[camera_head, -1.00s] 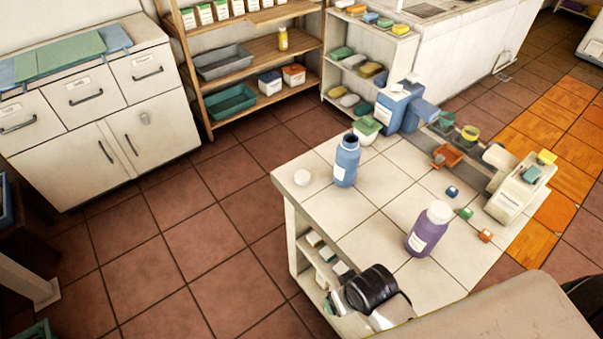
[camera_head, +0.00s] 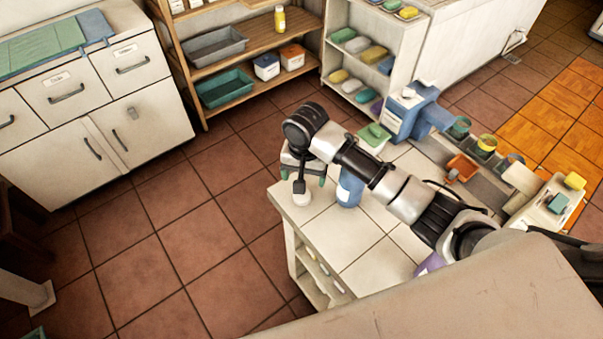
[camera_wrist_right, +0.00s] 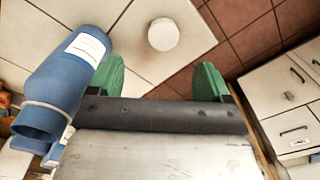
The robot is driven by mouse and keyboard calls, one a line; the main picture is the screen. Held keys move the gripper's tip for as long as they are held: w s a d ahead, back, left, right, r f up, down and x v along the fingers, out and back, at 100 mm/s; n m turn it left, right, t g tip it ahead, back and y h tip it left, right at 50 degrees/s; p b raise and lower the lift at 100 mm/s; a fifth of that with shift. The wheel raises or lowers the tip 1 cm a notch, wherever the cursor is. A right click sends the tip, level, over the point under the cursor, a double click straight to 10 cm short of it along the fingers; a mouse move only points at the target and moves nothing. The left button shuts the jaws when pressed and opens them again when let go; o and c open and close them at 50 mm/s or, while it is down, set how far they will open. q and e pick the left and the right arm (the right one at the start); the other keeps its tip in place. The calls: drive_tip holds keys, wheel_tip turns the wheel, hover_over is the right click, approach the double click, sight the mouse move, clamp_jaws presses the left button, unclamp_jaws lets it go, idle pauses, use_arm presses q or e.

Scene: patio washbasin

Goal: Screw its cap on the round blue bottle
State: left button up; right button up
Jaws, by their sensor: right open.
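The blue round bottle (camera_head: 348,190) stands on the tiled table, partly hidden by my right arm. In the right wrist view the bottle (camera_wrist_right: 68,82) is at the left, with its mouth uncovered. The white round cap (camera_wrist_right: 163,34) lies on the table near its corner, apart from the bottle. In the head view the cap (camera_head: 301,203) shows just under my gripper. My right gripper (camera_head: 303,175) is above the cap, left of the bottle. Its green fingertips (camera_wrist_right: 158,80) are spread with nothing between them. My left gripper is not in view.
A purple bottle (camera_head: 431,264) stands on the table, mostly behind my arm. The table's left edge is close to the cap.

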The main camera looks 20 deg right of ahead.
drive_tip(key=w, duration=0.1)
hover_over(302, 197)
drive_tip(key=f, duration=0.4)
drive_tip(key=shift+w+d+f, duration=0.1)
drive_tip(key=shift+d+f, duration=0.2)
drive_tip(key=shift+f, duration=0.2)
drive_tip(key=f, duration=0.5)
drive_tip(key=shift+w+a+p, duration=0.2)
drive_tip(key=shift+a+p, duration=0.05)
drive_tip(key=shift+p, duration=0.15)
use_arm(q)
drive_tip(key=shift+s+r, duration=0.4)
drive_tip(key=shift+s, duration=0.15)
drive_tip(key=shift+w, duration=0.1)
use_arm(e)
drive_tip(key=c, duration=1)
